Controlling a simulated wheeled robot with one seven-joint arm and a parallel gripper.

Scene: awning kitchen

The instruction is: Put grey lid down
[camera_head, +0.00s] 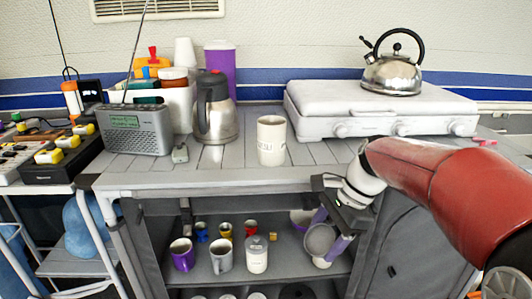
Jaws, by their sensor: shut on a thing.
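The grey lid (318,241) is a round grey disc, held tilted in front of the open shelf under the counter. My gripper (324,237) is shut on it, with a purple finger above and another below right. The gripper reaches down from the right, past the counter's front edge. The lid hides part of the shelf behind it, and I cannot tell whether it touches anything there.
The shelf (290,271) holds a purple mug (182,256), a white mug (221,256), a lidded white jar (257,257) and smaller cups.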

